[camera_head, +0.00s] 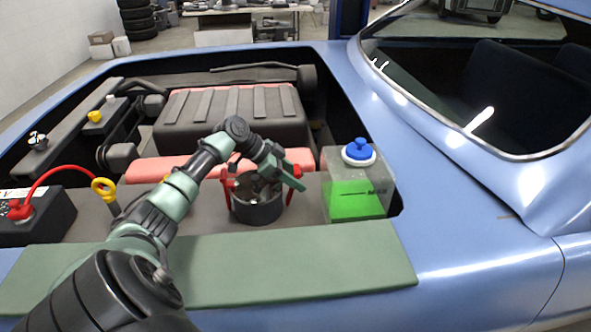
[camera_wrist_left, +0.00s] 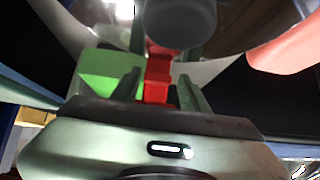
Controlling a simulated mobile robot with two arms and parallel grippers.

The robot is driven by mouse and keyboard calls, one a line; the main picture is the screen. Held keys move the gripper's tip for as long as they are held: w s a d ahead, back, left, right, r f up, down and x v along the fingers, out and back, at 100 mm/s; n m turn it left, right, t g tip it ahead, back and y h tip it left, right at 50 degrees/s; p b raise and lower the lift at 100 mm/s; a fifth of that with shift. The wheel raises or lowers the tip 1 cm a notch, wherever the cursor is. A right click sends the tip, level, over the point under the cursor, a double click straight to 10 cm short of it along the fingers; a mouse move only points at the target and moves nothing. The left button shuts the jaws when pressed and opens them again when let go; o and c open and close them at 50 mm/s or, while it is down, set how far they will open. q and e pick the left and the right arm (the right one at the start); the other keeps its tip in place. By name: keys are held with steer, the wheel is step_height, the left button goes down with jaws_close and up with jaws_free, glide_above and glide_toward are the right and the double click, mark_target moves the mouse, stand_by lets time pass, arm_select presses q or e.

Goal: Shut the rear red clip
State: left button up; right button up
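A dark round canister (camera_head: 257,208) stands in the engine bay with red clips at its sides. One red clip (camera_head: 228,186) is at its left. Red clip parts (camera_head: 297,172) also show at its right, beside my left gripper (camera_head: 285,173), which is over the canister's rim. In the left wrist view, a red clip (camera_wrist_left: 158,78) lies between the two green fingers of my left gripper (camera_wrist_left: 160,88), with gaps visible beside it. The fingers are apart. The canister's top is partly hidden by my arm. My right gripper is not in view.
A clear tank with green liquid (camera_head: 356,200) and a blue cap (camera_head: 358,150) stands right of the canister. A battery (camera_head: 45,222) with a red cable and a yellow-ringed dipstick (camera_head: 104,188) are at left. A ribbed engine cover (camera_head: 235,120) lies behind.

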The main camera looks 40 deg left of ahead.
arm_select(q)
steer(key=o, duration=0.5)
steer(key=shift+d+f, duration=0.1)
steer(key=shift+o, duration=0.4)
steer(key=shift+s+f, duration=0.1)
steer(key=shift+f, duration=0.05)
steer(key=shift+f, duration=0.1)
